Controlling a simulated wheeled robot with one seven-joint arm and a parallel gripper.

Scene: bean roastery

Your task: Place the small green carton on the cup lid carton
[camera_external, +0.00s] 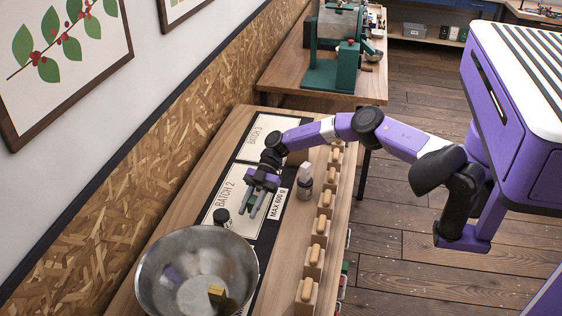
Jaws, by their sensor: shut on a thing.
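My gripper (264,203) points down over the mat panel marked BATCH 2 on the long wooden table. It is shut on a small greenish-grey thing, partly hidden by the fingers and too small to identify surely as the small green carton. I cannot tell how high it is above the mat. I cannot pick out the cup lid carton in this view.
A large metal bowl (180,245) with a small yellow block (216,291) inside stands at the near end. Several wooden-handled blocks (318,240) line the right edge. A green machine (340,60) stands behind.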

